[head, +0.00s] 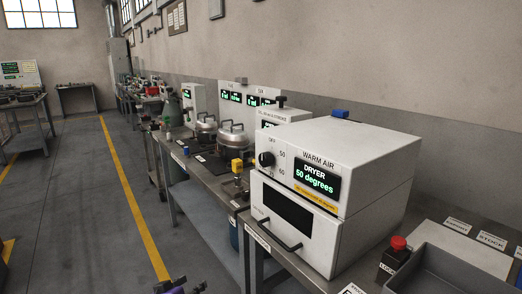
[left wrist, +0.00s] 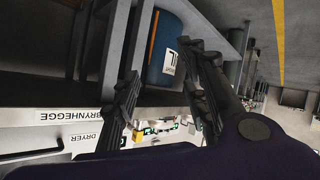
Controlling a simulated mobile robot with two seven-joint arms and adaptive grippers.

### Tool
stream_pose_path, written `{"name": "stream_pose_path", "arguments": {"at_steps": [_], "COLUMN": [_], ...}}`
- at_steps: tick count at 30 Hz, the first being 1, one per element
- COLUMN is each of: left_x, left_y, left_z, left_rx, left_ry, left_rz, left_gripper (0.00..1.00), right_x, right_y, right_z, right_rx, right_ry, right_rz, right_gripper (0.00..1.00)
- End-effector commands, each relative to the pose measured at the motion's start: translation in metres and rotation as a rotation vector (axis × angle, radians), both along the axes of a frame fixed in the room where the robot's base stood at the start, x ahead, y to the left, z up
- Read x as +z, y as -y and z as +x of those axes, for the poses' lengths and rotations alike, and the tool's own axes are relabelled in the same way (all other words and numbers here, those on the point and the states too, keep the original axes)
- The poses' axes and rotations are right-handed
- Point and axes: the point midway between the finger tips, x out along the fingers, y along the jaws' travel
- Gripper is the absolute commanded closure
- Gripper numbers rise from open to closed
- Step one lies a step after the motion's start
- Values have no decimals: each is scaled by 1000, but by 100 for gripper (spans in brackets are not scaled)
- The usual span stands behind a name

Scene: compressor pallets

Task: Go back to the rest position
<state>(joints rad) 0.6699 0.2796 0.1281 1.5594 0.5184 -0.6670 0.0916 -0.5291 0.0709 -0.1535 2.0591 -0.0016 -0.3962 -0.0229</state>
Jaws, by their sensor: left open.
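My left gripper (head: 180,287) shows only as a small dark part at the bottom edge of the head view, over the floor left of the bench. In the left wrist view its two black fingers (left wrist: 158,60) stand wide apart with nothing between them. That view is upside down and looks along the bench front, with a blue drum (left wrist: 167,45) beyond the fingers. I cannot tell how far the fingers are from the bench front. My right gripper is in no view.
A white dryer (head: 315,190) reading 50 degrees stands on the bench, its door shut. Pots (head: 232,137) and a yellow-topped fitting (head: 237,167) stand beyond it. The floor (head: 80,220) at left is clear.

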Motion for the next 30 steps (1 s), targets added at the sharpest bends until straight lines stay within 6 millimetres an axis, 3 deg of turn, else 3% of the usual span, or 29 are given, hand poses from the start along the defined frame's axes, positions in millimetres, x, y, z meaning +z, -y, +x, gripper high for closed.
{"name": "stream_pose_path", "arguments": {"at_steps": [1,6,15,21,26,30], "left_x": [-24,-72,-114,-138,-156,-117], "left_y": [0,2,13,14,2,5], "left_z": [-35,-144,-347,-464,-544,-534], "left_rx": [-7,-44,-90,-81,-66,-62], "left_ry": [2,21,-82,-256,-396,-374], "left_rz": [66,266,432,418,415,406], "left_gripper": [60,60,60,60,60,60], "right_x": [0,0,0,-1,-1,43], "right_y": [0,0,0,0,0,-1], "right_z": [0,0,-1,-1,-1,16], "right_rx": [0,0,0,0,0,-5], "right_ry": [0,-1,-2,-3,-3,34], "right_rz": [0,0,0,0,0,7], "right_gripper": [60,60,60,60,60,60]}}
